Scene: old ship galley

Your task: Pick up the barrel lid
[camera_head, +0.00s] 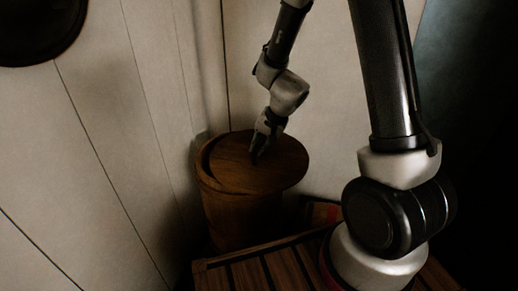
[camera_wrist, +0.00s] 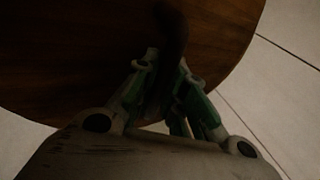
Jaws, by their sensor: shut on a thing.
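The barrel lid (camera_head: 225,165) is a round brown wooden disc at the top of the wooden barrel (camera_head: 240,218) in the head view. It sits off-centre to the right, and part of the barrel's rim shows at its left. I cannot tell whether the lid still touches the rim. My gripper (camera_head: 260,150) comes down on the lid from above and is shut on its dark handle. In the wrist view the lid (camera_wrist: 70,55) fills the upper left, and its handle (camera_wrist: 172,40) runs between the fingers of my gripper (camera_wrist: 165,75).
A slatted wooden surface (camera_head: 285,268) is in front of the barrel, with a small reddish object (camera_head: 325,212) near its back. Pale panelled walls (camera_head: 100,150) stand close behind and left of the barrel. A dark round thing (camera_head: 38,28) hangs at the upper left.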

